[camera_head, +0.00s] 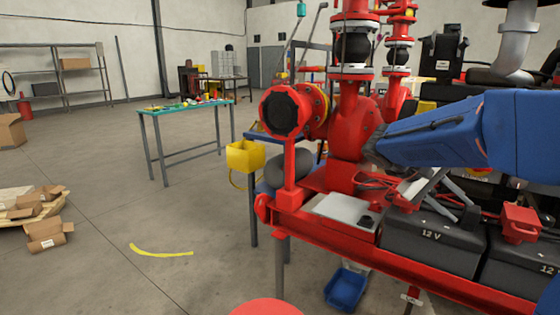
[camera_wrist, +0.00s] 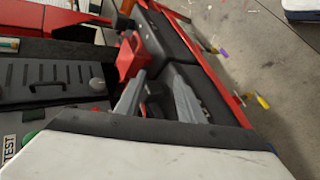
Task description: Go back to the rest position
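My gripper (camera_wrist: 158,78) shows in the wrist view as two grey fingers spread apart, with nothing held between them. Behind the fingers are the dark tops of the batteries and a red part (camera_wrist: 130,55). In the head view my blue arm (camera_head: 450,130) reaches in from the right over the red pump skid (camera_head: 330,222). Grey finger-like parts show below it above the black 12 V battery (camera_head: 430,242), but the arm hides much of the gripper there.
The red pump (camera_head: 350,120) with its flanged pipes stands close to my arm. A yellow box (camera_head: 245,155) hangs at the skid's left. A blue bin (camera_head: 345,288) sits on the floor below. A teal-topped table (camera_head: 187,106) stands farther back. Open floor lies to the left.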

